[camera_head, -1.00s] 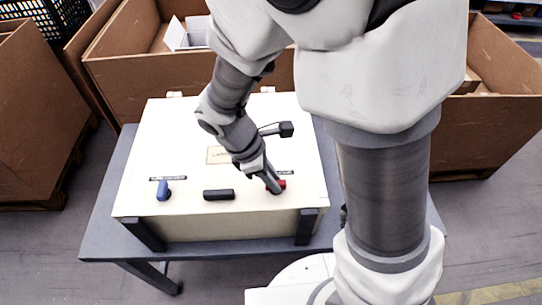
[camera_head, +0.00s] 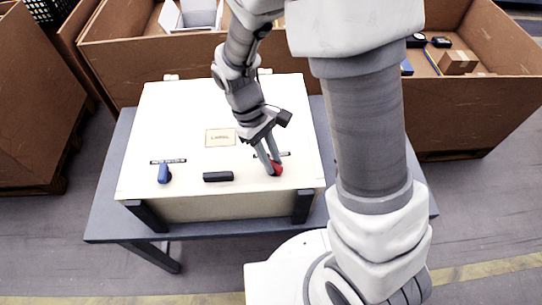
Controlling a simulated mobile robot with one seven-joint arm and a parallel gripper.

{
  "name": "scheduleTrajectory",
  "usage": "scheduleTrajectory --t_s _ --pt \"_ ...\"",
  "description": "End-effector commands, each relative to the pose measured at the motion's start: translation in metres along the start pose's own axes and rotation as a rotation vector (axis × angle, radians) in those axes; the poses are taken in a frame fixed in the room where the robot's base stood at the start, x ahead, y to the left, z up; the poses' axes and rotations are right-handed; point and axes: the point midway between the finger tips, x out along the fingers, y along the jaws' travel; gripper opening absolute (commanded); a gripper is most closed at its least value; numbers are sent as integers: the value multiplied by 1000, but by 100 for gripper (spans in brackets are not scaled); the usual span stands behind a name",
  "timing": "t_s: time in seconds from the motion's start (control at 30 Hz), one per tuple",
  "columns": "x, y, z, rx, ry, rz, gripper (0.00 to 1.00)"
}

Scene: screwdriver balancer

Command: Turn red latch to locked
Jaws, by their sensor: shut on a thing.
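The red latch (camera_head: 278,169) is on the lid of a cream box (camera_head: 180,120), near the lid's front right. My gripper (camera_head: 272,168) reaches down to it from above, with its fingers shut on the latch. The fingers hide part of the latch, so its exact angle is hard to tell. A blue latch (camera_head: 164,174) sits at the front left of the lid. A black handle (camera_head: 218,177) lies between the two latches. A dark label strip shows behind each latch, too small to read.
The box stands on a grey table (camera_head: 105,200) with dark brackets at its front corners. Cardboard bins (camera_head: 120,60) stand behind the table, and another open bin (camera_head: 470,110) with small items is at the right. My arm covers the right side.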

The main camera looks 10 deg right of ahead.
Motion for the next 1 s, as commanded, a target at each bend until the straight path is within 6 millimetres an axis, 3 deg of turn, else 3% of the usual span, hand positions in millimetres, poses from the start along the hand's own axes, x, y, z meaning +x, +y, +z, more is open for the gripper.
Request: scheduleTrajectory --t_s 0.6,1.0 --pt "-1 4 1 525 2 -217 0" --pt "0 5 2 723 2 -299 0"
